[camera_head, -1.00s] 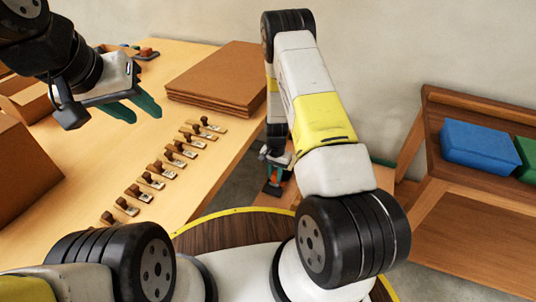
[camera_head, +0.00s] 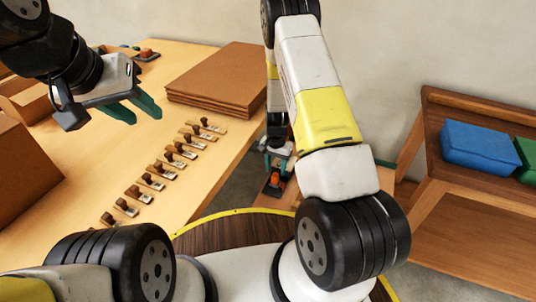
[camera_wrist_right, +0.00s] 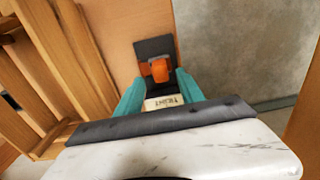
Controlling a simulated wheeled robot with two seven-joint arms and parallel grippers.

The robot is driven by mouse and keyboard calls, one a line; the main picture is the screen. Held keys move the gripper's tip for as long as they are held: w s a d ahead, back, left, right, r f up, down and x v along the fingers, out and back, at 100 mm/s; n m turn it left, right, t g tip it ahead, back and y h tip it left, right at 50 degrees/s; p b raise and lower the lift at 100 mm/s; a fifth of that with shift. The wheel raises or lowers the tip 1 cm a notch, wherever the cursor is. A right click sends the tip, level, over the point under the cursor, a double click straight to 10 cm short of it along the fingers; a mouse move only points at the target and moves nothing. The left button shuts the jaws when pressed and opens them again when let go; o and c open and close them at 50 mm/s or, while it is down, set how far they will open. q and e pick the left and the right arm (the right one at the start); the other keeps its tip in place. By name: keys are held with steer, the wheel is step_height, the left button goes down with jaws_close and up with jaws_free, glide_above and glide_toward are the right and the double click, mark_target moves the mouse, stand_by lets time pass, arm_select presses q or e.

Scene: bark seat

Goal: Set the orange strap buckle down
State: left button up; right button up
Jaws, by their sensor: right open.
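The orange strap buckle (camera_head: 275,179) rests on a dark plate (camera_wrist_right: 155,47) on a brown surface. In the right wrist view the buckle (camera_wrist_right: 160,70) lies just beyond the fingertips, between their lines, with a small pale printed label (camera_wrist_right: 163,102) nearer the gripper. My right gripper (camera_head: 278,162) is open, with its teal fingers apart and clear of the buckle. My left gripper (camera_head: 135,109) is open and empty above the left table.
The left table (camera_head: 200,183) holds a row of several small dark-knobbed tags (camera_head: 165,170) and a stack of brown boards (camera_head: 217,75). Slatted wood (camera_wrist_right: 60,50) stands left of the buckle.

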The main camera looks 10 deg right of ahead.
step_height(320, 180, up, 7)
step_height(320, 180, up, 12)
steer(key=n+t+y, duration=0.1)
glide_above(275, 174)
steer(key=a, duration=0.1)
steer(key=s+a+r+n+t+y, duration=0.1)
steer(key=s+r, duration=0.2)
steer(key=r, duration=0.3)
steer(key=s+r+n+t, duration=0.1)
steer(key=s+r, duration=0.2)
steer(key=r, duration=0.4)
steer(key=s+r+n+t, duration=0.3)
steer(key=s+r, duration=1)
steer(key=s, duration=0.5)
steer(key=shift+s+r+n, duration=0.25)
steer(key=shift+r+n, duration=0.1)
steer(key=shift+n, duration=0.35)
